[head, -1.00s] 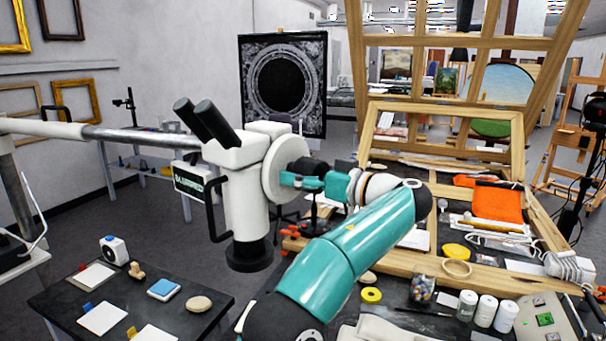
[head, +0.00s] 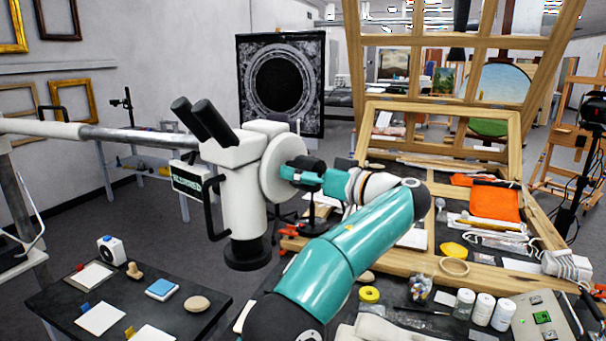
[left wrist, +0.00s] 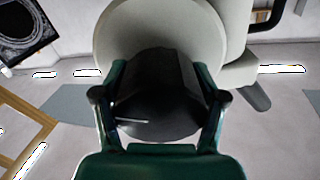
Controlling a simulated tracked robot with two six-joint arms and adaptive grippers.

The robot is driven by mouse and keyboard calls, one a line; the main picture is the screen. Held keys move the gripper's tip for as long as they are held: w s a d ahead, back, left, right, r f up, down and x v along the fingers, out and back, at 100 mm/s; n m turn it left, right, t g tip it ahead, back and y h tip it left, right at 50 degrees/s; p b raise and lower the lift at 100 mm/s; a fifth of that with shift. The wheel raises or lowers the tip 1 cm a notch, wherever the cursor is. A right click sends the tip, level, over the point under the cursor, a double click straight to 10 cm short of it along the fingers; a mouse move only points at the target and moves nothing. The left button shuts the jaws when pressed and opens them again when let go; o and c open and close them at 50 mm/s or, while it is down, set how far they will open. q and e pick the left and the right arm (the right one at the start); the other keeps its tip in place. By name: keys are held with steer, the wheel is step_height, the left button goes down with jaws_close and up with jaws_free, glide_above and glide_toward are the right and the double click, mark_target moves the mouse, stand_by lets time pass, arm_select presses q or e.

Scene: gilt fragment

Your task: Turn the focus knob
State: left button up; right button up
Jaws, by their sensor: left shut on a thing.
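The microscope (head: 243,200) is white with black eyepieces and hangs on a horizontal boom arm. A large pale disc (head: 278,170) sits on its right side. The dark round focus knob (left wrist: 158,118) stands out from this disc and fills the middle of the left wrist view. My left gripper (head: 297,172) reaches the knob from the right in the head view. Its two fingers (left wrist: 160,100) lie on opposite sides of the knob and are shut on it. In the head view the gripper hides most of the knob. My right gripper is not in view.
A dark table (head: 130,300) with small cards and stones stands at lower left. A bench at right holds a wooden frame (head: 520,130), an orange cloth (head: 495,203), yellow tape (head: 369,294) and white jars (head: 483,310). Dark floor lies between them.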

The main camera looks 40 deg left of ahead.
arm_select(q)
steer(key=shift+m, duration=2.2)
steer(key=o, duration=1.1)
steer(key=shift+w+a, duration=0.1)
steer(key=shift+a, duration=0.05)
steer(key=shift+d, duration=0.2)
steer(key=d, duration=1.2)
steer(key=shift+f, duration=0.15)
